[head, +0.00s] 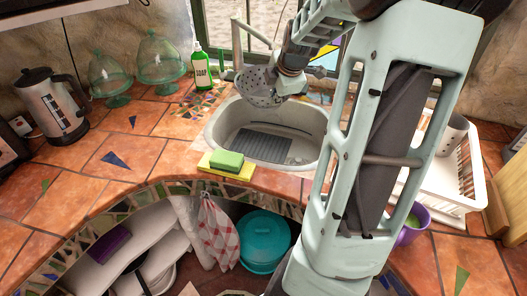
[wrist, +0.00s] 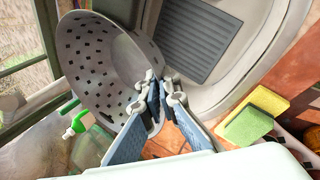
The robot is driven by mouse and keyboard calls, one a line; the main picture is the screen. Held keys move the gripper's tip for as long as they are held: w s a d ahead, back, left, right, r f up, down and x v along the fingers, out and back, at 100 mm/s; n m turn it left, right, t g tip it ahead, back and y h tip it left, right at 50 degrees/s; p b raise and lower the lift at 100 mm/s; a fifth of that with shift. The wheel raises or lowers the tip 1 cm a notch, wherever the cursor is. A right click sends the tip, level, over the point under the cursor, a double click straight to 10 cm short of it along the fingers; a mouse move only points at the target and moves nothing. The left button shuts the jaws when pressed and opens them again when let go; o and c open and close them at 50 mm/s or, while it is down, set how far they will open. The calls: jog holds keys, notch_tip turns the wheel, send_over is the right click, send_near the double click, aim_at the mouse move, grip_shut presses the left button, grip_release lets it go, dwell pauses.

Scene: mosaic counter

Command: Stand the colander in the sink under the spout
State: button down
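The grey colander (head: 257,90), a bowl with holes, hangs above the back left edge of the sink (head: 217,132). My gripper (head: 290,84) is at its right side. In the wrist view the fingers (wrist: 160,92) are closed on the rim of the colander (wrist: 95,60), which is tilted with its hollow inside showing. The sink's rim (wrist: 240,92) and the dark ribbed mat (wrist: 195,38) lie beside it there. The pale arched spout (head: 236,40) rises behind the sink, close to the colander. Whether they touch is hidden.
A green soap bottle (head: 200,66) stands left of the sink. A green and yellow sponge pair (head: 227,161) lies at its front edge. A white dish rack (head: 452,165) and a purple cup (head: 413,224) are at right. The sink basin looks empty apart from the mat.

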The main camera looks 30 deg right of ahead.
notch_tip(320, 180, down, 24)
jog(key=b, duration=1.2)
jog(key=shift+s+r, duration=0.1)
jog(key=shift+r, duration=0.05)
jog(key=shift+b, duration=0.3)
jog(key=c, duration=2.2)
grip_release()
jog(key=shift+o, duration=0.2)
